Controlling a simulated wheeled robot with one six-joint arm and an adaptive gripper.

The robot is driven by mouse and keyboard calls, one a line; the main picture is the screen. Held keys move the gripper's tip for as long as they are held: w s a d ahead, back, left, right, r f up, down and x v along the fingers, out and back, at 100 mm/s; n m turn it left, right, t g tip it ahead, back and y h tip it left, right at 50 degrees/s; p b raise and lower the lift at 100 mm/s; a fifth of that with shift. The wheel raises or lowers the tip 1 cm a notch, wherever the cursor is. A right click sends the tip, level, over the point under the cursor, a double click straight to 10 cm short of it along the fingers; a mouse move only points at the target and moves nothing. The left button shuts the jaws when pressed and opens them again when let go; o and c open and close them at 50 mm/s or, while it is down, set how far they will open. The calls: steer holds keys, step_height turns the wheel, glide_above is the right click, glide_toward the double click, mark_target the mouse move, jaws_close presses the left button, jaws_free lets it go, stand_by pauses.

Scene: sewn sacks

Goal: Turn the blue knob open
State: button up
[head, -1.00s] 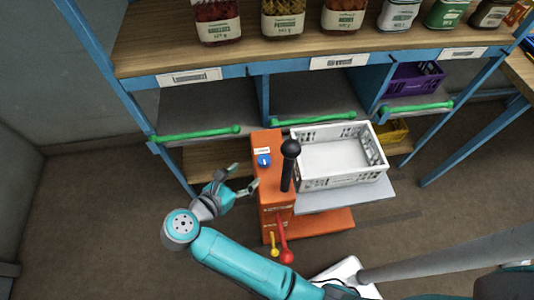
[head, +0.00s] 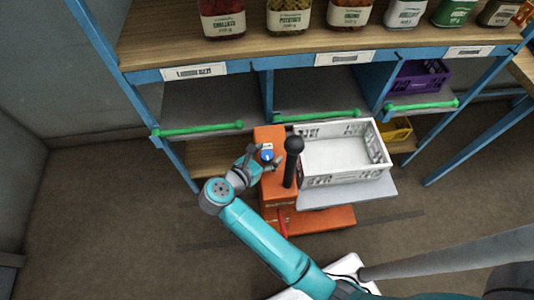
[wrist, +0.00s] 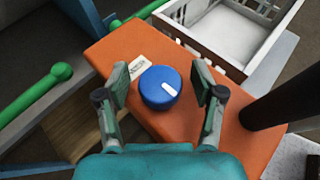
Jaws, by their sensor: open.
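The blue knob (head: 267,155) sits on top of the orange housing (head: 279,188). In the wrist view the knob (wrist: 160,87) is round, with a pale mark near its right side, and a small white label lies just behind it. My gripper (wrist: 163,85) is open, with one finger on the left of the knob and the other on the right. Gaps show between the knob and both fingers. In the head view my gripper (head: 264,160) is at the knob and partly covers the housing's left edge.
A black-topped lever (head: 291,162) stands upright right of the knob, close to my gripper. A white crate (head: 345,175) rests on a grey platform farther right. The floor at left is clear.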

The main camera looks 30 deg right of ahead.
steer(key=c, duration=1.1)
steer(key=shift+c, duration=0.2)
